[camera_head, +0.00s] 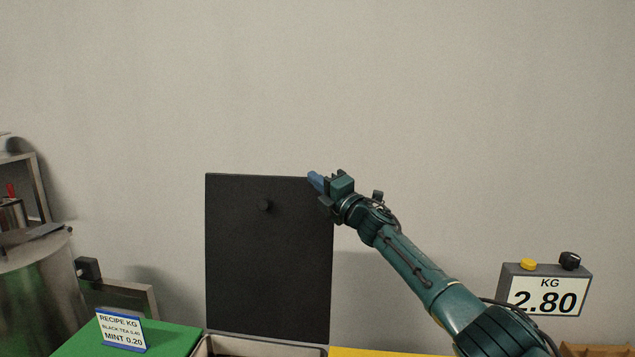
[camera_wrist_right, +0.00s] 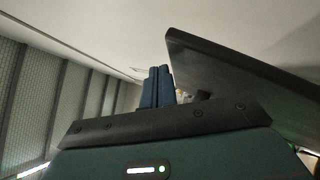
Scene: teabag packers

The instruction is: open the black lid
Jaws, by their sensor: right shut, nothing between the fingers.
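The black lid (camera_head: 262,290) stands upright in the head view, open above a pale-rimmed box (camera_head: 225,348) at the bottom edge. In the right wrist view the shut blue fingers (camera_wrist_right: 157,88) point up beside the lid's dark edge (camera_wrist_right: 215,60). I cannot tell whether they touch it. My left gripper is not in view.
A green surface (camera_head: 175,338) with a recipe card (camera_head: 122,330) lies left of the box, and a yellow one (camera_head: 375,352) lies right. A scale display (camera_head: 545,290) reading 2.80 stands at right. A metal drum (camera_head: 35,300) is far left. The wall above is bare.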

